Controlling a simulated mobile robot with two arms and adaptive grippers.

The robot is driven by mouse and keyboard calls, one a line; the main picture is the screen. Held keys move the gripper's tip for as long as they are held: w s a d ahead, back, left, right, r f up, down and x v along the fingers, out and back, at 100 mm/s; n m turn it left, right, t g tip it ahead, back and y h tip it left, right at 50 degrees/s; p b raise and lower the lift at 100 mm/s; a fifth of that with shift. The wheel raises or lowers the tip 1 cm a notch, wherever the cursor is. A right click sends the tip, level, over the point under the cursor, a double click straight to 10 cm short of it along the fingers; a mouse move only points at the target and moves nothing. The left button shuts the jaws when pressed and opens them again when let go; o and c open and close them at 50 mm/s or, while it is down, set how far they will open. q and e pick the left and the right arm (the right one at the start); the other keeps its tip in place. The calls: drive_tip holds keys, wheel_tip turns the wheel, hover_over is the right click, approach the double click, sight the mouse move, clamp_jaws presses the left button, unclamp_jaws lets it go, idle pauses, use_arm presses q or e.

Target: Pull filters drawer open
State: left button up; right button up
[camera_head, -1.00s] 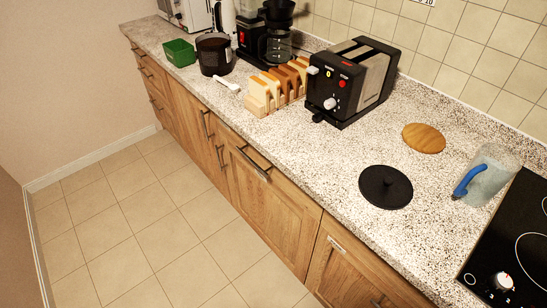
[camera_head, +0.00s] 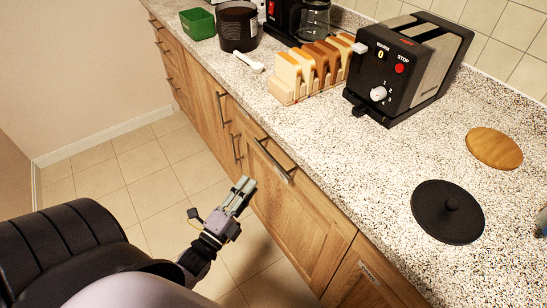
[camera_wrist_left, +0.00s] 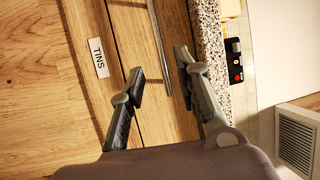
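My left gripper (camera_head: 243,188) is in front of the wooden cabinet fronts in the head view, low and a little left of a dark bar handle (camera_head: 272,157). In the left wrist view its two fingers (camera_wrist_left: 161,72) are spread apart and empty. A metal bar handle (camera_wrist_left: 158,42) runs between and beyond the fingertips, with no clear contact. A label (camera_wrist_left: 99,57) reading "TINS" sits left of the handle. I can read no label saying filters. The fronts I see look shut. My right gripper is not in view.
The speckled countertop (camera_head: 345,175) overhangs the fronts. On it stand a toaster (camera_head: 410,70), a toast rack (camera_head: 305,72), a black lid (camera_head: 447,212), a wooden disc (camera_head: 494,148) and a green tub (camera_head: 197,23). The tiled floor (camera_head: 110,175) is clear.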

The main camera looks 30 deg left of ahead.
sight(271, 156)
use_arm(q)
drive_tip(key=w, duration=0.3)
drive_tip(key=w+r+b, duration=0.1)
drive_tip(key=w, duration=0.3)
drive_tip(key=w+b, duration=0.1)
drive_tip(key=w, duration=0.3)
drive_tip(key=shift+a+r, duration=0.1)
drive_tip(key=shift+r, duration=0.25)
drive_tip(key=shift+w+r, duration=0.15)
drive_tip(key=shift+w, duration=0.25)
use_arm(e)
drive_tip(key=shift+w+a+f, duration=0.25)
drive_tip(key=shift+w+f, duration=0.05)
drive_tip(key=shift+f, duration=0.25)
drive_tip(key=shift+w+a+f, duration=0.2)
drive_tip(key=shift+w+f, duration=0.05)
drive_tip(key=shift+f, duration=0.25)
use_arm(q)
clamp_jaws()
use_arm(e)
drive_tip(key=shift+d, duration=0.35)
